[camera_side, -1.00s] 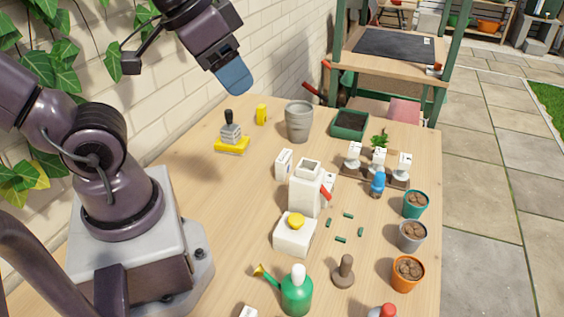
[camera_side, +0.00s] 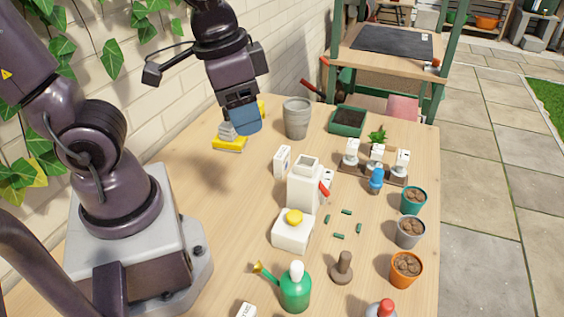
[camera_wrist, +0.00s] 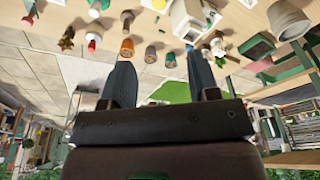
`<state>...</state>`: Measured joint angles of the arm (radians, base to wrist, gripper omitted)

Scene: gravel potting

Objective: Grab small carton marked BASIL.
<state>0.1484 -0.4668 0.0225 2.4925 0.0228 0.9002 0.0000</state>
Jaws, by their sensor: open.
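A small white carton (camera_side: 283,161) stands upright on the table, left of a taller white container. A second small white carton (camera_side: 327,181) is partly hidden behind that container. A third (camera_side: 246,311) is cut off at the bottom edge, with dark lettering on it. I cannot read BASIL on any of them. My gripper (camera_side: 243,121) is above the table's back left, up and left of the first carton and apart from it. In the wrist view my gripper (camera_wrist: 162,85) has its two blue fingers spread with nothing between them.
The white container (camera_side: 304,190) and a yellow-topped white box (camera_side: 292,232) stand mid-table. A grey pot (camera_side: 297,118) is right of my gripper. A yellow-based block (camera_side: 229,144) lies below it. The table's left middle is clear.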

